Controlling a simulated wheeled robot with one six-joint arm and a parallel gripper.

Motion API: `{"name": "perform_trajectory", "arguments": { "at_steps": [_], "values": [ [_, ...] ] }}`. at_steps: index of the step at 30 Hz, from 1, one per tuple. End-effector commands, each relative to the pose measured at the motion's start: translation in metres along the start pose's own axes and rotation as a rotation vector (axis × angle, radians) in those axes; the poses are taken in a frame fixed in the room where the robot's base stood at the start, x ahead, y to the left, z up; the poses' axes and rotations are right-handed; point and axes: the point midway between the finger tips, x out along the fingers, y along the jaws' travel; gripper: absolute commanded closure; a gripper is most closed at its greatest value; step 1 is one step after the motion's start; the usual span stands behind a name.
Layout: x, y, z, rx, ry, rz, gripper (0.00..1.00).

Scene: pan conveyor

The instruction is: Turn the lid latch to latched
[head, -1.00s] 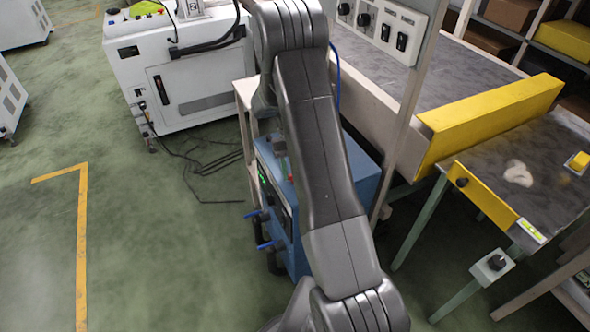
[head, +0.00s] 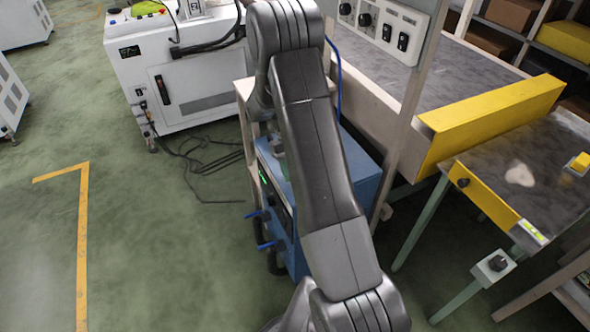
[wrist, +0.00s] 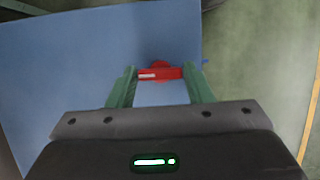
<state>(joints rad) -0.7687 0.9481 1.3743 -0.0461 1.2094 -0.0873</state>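The lid latch (wrist: 172,72) is a small red bar with a rounded red part behind it, on the flat blue lid (wrist: 60,75) in the wrist view. It lies crosswise in the picture. My gripper (wrist: 161,72) has two green fingers standing apart, one at each end of the red bar. The bar fills the gap between them, but whether the fingers press on it does not show. In the head view the blue box (head: 362,185) stands behind my arm, which hides much of it and the latch.
A white cabinet (head: 190,85) stands at the back left, with dark cables (head: 205,165) on the floor beside it. A conveyor with a yellow guard (head: 490,120) and a side table (head: 515,175) are at the right. The green floor at left is free.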

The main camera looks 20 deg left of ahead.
Motion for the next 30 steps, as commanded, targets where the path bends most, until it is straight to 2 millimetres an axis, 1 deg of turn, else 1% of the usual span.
{"name": "perform_trajectory", "arguments": {
  "at_steps": [1,2,3,10,14,17,20,24,30],
  "values": [
    [0.0,0.0,0.0,0.0,0.001,0.0,0.43],
    [0.0,0.0,0.0,0.0,0.001,0.0,0.37],
    [0.0,0.0,0.0,0.0,0.0,0.0,0.35],
    [0.0,0.0,0.0,0.001,0.0,0.0,0.35],
    [-0.007,0.0,0.0,0.001,0.002,0.0,0.35],
    [-0.022,0.0,-0.001,0.001,0.004,0.0,0.35],
    [-0.043,0.0,-0.001,0.001,0.005,0.0,0.35],
    [-0.076,0.0,-0.001,0.001,0.006,0.0,0.35],
    [-0.116,0.0,0.0,0.001,0.003,0.0,0.35]
  ]
}}
